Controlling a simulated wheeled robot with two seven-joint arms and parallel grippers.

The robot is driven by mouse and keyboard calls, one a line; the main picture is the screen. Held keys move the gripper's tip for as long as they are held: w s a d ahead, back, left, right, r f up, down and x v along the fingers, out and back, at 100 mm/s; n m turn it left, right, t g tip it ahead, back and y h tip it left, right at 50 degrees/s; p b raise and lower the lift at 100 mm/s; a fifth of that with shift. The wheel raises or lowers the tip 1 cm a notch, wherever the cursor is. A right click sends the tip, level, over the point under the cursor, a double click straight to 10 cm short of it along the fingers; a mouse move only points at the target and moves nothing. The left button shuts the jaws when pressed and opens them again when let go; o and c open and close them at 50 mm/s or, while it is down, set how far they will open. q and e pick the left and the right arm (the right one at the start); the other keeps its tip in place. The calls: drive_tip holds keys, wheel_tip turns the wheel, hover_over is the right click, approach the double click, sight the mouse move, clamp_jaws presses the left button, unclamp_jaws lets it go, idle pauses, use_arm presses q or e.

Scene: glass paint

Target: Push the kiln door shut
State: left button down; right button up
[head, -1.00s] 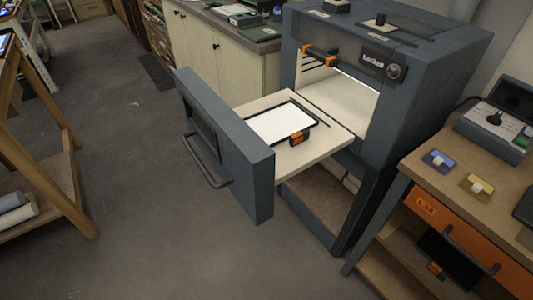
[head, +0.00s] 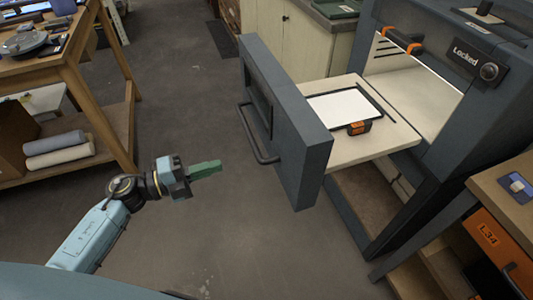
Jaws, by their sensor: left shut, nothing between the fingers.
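The kiln (head: 440,110) stands at the right, dark blue-grey, with a panel reading "Locked" (head: 466,52). Its door (head: 291,150) is a thick panel at the front of a pulled-out shelf (head: 350,88), well apart from the kiln opening. A dark bar handle (head: 254,135) is on the door's outer face. A white sheet in a dark frame (head: 344,106) lies on the shelf, with an orange and black piece (head: 359,127) at its edge. My left gripper (head: 206,170) is shut and empty, left of the door and apart from it. My right gripper is out of view.
A wooden workbench (head: 95,70) with rolls (head: 58,150) on its lower shelf stands at the left. A wooden table with an orange drawer (head: 492,240) is at the lower right. Cream cabinets (head: 280,35) stand behind. The floor (head: 200,100) around my left gripper is clear.

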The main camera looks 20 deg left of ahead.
use_arm(q)
drive_tip(key=m, duration=0.1)
approach(280, 149)
drive_tip(key=shift+g, duration=0.3)
drive_tip(key=x, duration=0.7)
drive_tip(key=shift+a+r+p, duration=0.1)
drive_tip(key=shift+r+p, duration=0.15)
drive_tip(key=shift+p, duration=0.15)
